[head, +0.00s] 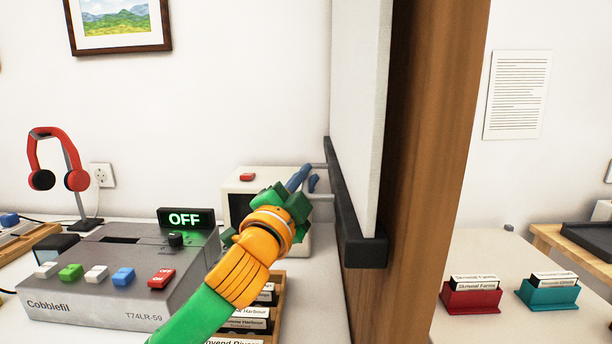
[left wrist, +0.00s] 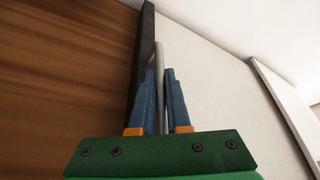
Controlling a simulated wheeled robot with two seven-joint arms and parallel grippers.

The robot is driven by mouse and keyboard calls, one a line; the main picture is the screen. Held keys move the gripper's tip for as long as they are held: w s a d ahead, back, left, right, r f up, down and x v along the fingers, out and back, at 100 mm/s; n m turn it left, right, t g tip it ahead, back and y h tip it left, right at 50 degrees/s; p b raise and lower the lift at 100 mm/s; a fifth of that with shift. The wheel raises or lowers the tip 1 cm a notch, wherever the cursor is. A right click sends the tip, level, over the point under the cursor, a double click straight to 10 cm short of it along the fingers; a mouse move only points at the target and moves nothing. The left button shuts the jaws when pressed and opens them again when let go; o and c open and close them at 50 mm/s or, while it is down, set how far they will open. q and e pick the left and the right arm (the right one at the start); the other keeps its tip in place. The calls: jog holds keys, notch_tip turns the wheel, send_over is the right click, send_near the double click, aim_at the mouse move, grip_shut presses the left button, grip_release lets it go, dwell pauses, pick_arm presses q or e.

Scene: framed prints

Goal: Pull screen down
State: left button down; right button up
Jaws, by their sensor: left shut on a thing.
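The screen (head: 358,110) is a white panel seen nearly edge-on in the head view. It hangs along a wooden partition (head: 432,130), and a black bar (head: 352,215) runs along its bottom edge. A thin grey metal handle (head: 320,197) stands out from the left side of this bar. My left gripper (head: 303,180) is at the handle with its blue fingers. In the left wrist view, the fingers (left wrist: 161,98) are on either side of the handle (left wrist: 159,62), shut on it, beside the black bar (left wrist: 141,60). My right gripper is not in view.
A white box (head: 262,180) and a card tray (head: 278,300) are close to my gripper. Red headphones (head: 60,160) hang on a stand.

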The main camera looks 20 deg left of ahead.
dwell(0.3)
pick_arm(q)
jog(key=c, duration=0.9)
grip_release()
jog(key=shift+s, duration=0.1)
jog(key=b+v, duration=0.1)
jog(key=v, duration=0.6)
